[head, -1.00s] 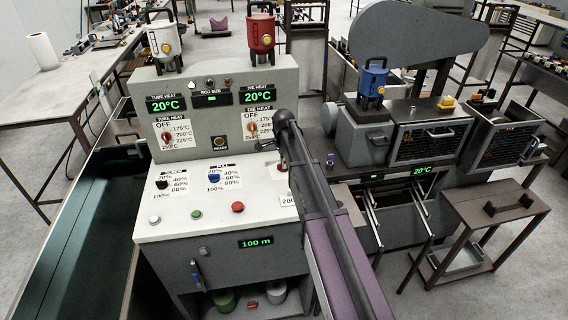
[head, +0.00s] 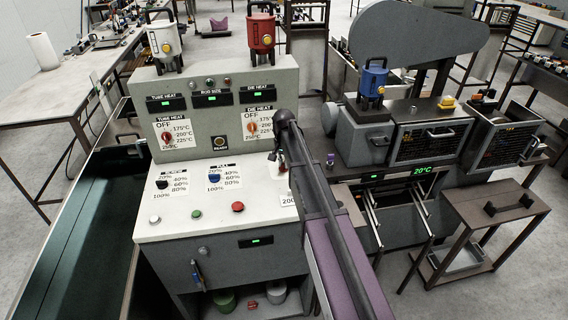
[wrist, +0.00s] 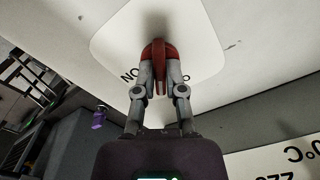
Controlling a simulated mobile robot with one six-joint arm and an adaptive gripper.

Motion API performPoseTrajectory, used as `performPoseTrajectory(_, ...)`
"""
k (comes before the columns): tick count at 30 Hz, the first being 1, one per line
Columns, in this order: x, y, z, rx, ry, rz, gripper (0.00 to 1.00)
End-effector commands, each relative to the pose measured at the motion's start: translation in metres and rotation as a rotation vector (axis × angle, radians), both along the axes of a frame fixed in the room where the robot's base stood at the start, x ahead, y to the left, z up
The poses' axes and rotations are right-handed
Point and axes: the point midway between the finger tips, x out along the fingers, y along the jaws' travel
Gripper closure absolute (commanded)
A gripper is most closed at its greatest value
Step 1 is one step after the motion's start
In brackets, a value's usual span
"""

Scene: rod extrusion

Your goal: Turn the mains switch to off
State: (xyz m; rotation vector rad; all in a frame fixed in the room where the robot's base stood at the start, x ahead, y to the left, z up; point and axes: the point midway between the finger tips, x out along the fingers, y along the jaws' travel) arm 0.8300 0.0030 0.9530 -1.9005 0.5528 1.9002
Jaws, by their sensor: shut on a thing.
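The mains switch is a red knob (wrist: 159,52) on a white plate (wrist: 205,35) in the wrist view. Lettering reading ON, upside down, shows left of the knob; a label to its right is mostly hidden by a finger. My gripper (wrist: 160,76) is shut on the knob, one finger on each side. The knob's grip bar points down the picture, in line with the fingers. In the head view my gripper (head: 281,165) is at the right edge of the white control panel (head: 265,214), where my arm hides most of the switch.
The tube heat (head: 167,135) and die heat (head: 252,128) dials stand on the upright panel. A red button (head: 238,207) and the pull dial (head: 214,178) lie left of my arm. A small purple object (wrist: 98,118) hangs nearby in the wrist view.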

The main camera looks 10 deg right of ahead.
Motion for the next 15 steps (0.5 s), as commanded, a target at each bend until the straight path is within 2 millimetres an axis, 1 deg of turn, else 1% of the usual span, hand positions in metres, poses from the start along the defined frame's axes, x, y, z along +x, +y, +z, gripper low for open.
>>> performPoseTrajectory(9,-0.0009,-0.0003,-0.0003,0.0,0.001,0.295,1.0)
performPoseTrajectory(15,-0.0009,-0.0004,-0.0003,0.0,0.001,0.445,1.0)
